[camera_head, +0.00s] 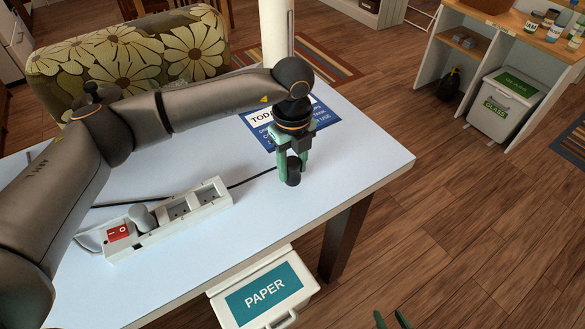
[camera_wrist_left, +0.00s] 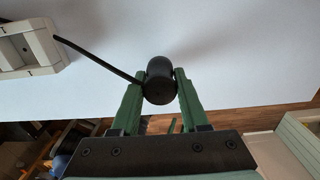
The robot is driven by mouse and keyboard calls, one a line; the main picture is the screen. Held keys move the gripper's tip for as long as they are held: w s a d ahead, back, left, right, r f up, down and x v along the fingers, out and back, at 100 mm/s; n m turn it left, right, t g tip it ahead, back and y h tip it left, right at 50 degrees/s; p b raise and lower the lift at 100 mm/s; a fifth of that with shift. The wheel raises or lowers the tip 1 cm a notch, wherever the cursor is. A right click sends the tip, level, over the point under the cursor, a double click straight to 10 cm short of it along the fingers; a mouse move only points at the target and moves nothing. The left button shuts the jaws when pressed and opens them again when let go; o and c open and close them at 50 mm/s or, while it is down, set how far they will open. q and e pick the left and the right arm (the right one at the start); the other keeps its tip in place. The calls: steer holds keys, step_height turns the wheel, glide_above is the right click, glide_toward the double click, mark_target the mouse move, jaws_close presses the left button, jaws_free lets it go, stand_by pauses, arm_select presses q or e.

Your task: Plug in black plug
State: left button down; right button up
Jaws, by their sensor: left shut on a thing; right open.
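The black plug (camera_head: 292,176) is held between the green fingers of my left gripper (camera_head: 291,166), over the right part of the white table. The left wrist view shows the plug (camera_wrist_left: 159,80) between both fingertips (camera_wrist_left: 161,86), with its cord running off to the upper left. The white power strip (camera_head: 168,218) lies on the table to the left of the plug, apart from it. A grey-white plug (camera_head: 142,216) sits in the strip beside the red switch (camera_head: 118,233); the sockets to its right are empty. My right gripper (camera_head: 392,320) shows only its green fingertips at the bottom edge.
The white table (camera_head: 370,160) has a blue printed sheet (camera_head: 322,122) behind my left gripper. A bin marked PAPER (camera_head: 264,292) stands below the front edge. A flowered chair (camera_head: 130,55) is behind. The tabletop between plug and strip is clear except for the cord.

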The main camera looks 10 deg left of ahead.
arm_select(q)
steer(key=s+d+r+b, duration=0.1)
steer(key=s+r+b, duration=0.1)
steer(key=s+r, duration=1)
steer(key=shift+s+d+b, duration=0.3)
steer(key=shift+s+b, duration=0.1)
steer(key=shift+s, duration=0.6)
